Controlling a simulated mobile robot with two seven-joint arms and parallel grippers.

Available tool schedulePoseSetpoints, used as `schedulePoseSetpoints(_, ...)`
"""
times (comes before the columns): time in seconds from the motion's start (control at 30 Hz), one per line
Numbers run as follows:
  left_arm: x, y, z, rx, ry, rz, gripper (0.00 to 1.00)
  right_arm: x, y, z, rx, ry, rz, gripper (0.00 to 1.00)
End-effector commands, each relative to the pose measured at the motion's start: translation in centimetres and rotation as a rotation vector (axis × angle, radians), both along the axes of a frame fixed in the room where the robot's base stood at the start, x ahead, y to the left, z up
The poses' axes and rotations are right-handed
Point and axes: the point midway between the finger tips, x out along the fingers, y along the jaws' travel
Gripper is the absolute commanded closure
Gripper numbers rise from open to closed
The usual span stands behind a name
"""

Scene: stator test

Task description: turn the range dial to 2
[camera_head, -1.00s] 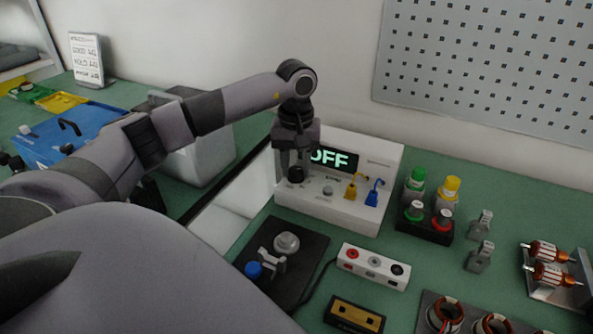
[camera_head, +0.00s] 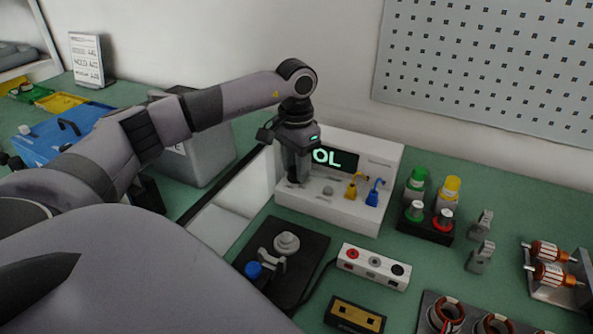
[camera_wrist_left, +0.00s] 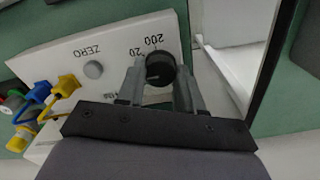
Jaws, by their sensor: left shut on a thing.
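The white meter box (camera_head: 340,207) stands against the wall, and its display (camera_head: 333,158) reads "OL". My left gripper (camera_head: 297,178) points down at the left part of its top panel. In the left wrist view the black round range dial (camera_wrist_left: 160,67) sits between the two fingers, and the gripper is shut on it. The printed marks "200" and "20" show beside the dial; other marks are hidden by a finger. I cannot tell for sure which mark the dial points to. My right gripper is not in view.
A grey ZERO button (camera_wrist_left: 93,69) lies beside the dial. Yellow (camera_head: 351,188) and blue (camera_head: 374,192) plugs with leads stand at the box's right.

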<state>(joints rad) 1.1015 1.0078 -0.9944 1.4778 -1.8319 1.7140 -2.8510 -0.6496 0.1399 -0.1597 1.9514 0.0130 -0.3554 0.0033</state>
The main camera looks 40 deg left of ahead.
Motion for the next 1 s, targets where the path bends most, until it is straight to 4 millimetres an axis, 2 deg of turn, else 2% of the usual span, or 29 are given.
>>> schedulePoseSetpoints(0.1,0.0,0.0,0.1,0.0,-0.001,0.002,0.83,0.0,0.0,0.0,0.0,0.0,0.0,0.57)
schedulePoseSetpoints(0.13,0.0,0.0,0.1,0.0,-0.001,0.002,0.57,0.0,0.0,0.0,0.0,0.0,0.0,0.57)
schedulePoseSetpoints(0.17,0.0,0.0,0.1,0.0,-0.001,0.003,0.48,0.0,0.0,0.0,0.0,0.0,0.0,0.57)
schedulePoseSetpoints(0.2,0.0,0.0,0.1,0.0,-0.001,0.003,0.43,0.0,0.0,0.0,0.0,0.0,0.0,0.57)
schedulePoseSetpoints(0.47,0.0,0.0,0.1,0.0,-0.001,0.004,0.43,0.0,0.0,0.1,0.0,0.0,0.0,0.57)
schedulePoseSetpoints(0.57,0.0,0.0,0.7,0.0,-0.001,0.004,0.43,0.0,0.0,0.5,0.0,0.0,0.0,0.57)
schedulePoseSetpoints(0.9,0.0,0.0,5.6,0.001,-0.001,0.004,0.43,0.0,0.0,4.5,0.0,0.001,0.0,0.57)
schedulePoseSetpoints(1.0,0.0,0.0,6.2,0.001,0.0,0.004,0.43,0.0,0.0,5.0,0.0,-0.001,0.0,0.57)
